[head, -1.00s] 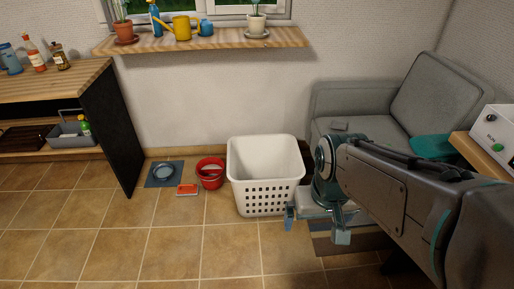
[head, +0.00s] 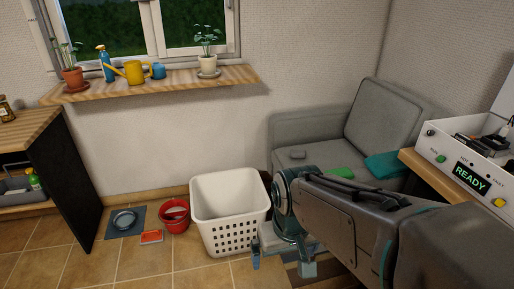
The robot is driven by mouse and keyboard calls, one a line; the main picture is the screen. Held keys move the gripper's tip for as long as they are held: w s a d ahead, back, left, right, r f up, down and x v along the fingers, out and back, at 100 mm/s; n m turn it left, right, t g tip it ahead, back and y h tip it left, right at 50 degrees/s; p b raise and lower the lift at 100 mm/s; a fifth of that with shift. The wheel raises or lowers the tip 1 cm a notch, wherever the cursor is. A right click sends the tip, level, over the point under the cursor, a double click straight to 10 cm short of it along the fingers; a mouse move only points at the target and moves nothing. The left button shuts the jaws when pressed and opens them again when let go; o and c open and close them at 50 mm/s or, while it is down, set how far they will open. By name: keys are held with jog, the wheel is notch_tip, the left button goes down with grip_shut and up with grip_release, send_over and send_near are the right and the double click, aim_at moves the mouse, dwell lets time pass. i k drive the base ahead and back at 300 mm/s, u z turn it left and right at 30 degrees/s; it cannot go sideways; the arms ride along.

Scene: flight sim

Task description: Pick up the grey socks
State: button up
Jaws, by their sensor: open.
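A small grey bundle (head: 298,155), which looks like the grey socks, lies on the seat of the grey sofa (head: 290,130) near its left arm. My gripper (head: 282,264) points down in front of the sofa, just right of the white laundry basket. Its two fingers are spread apart, with nothing seen between them. The bundle is behind and above the gripper in the picture, clear of it. My arm covers the front of the sofa.
A green item (head: 342,174) and a teal cloth (head: 388,165) also lie on the sofa. The white basket (head: 228,212), red bucket (head: 174,216) and blue mat (head: 112,228) stand left on the tiles. A table with a READY device (head: 470,160) stands right.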

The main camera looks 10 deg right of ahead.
aim_at(297, 153)
jog(key=z, duration=0.35)
jog(key=k, duration=0.5)
jog(key=z, duration=0.8)
jog(key=i, duration=1.4)
jog(key=u, duration=0.8)
jog(key=i, duration=0.6)
jog(key=u, duration=0.35)
